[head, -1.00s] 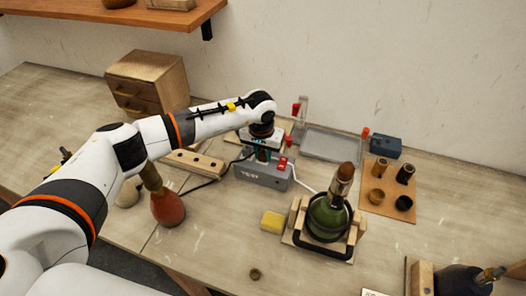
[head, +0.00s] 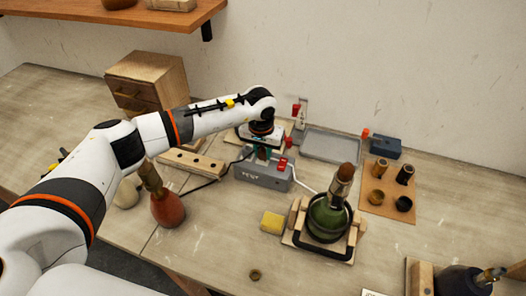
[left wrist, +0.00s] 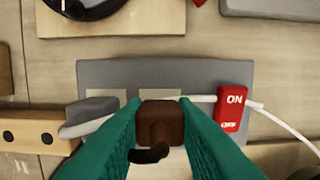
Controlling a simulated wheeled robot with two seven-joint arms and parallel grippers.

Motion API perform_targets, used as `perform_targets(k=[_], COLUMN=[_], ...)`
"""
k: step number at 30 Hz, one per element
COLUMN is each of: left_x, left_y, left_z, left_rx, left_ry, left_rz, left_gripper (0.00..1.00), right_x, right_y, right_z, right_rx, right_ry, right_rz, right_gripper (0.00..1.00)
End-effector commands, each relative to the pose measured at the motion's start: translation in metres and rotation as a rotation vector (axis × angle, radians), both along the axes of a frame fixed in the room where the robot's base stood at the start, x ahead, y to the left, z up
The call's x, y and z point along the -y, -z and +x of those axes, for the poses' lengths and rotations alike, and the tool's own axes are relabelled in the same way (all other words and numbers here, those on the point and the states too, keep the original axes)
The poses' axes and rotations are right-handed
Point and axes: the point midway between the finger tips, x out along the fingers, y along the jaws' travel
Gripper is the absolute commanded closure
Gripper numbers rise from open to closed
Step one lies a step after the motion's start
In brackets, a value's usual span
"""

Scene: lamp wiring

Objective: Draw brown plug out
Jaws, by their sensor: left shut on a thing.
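The brown plug (left wrist: 160,122) is between the teal fingers of my left gripper (left wrist: 160,135), which is shut on it. A dark cord end shows at the plug's lower side. The plug is over the grey test box (left wrist: 110,72); whether its pins are still in the socket is hidden. In the head view, my left gripper (head: 262,151) points down over the test box (head: 262,176). The red switch (left wrist: 232,108) marked ON is right of the plug. My right gripper is not in view.
A green bottle lamp (head: 325,219) stands in a wooden cradle at right. A red bottle (head: 168,208) stands left of the box, and a yellow sponge (head: 272,222) lies in front. A grey tray (head: 333,145) is behind. A white cord (left wrist: 285,125) runs right from the box.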

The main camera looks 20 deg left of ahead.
Motion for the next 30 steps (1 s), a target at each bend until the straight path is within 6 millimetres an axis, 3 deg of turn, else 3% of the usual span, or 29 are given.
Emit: perform_targets(k=[13,30], left_x=[0.0,-0.001], left_y=[-0.003,-0.031], left_z=[0.0,0.0], left_rx=[0.001,0.001], left_ry=[0.0,0.0], left_rz=[0.001,0.001], left_gripper=[1.0,1.0], right_x=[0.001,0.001], right_y=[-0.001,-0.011], right_z=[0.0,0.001], right_rx=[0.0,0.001], right_ry=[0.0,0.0], right_rz=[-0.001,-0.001], right_gripper=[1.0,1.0])
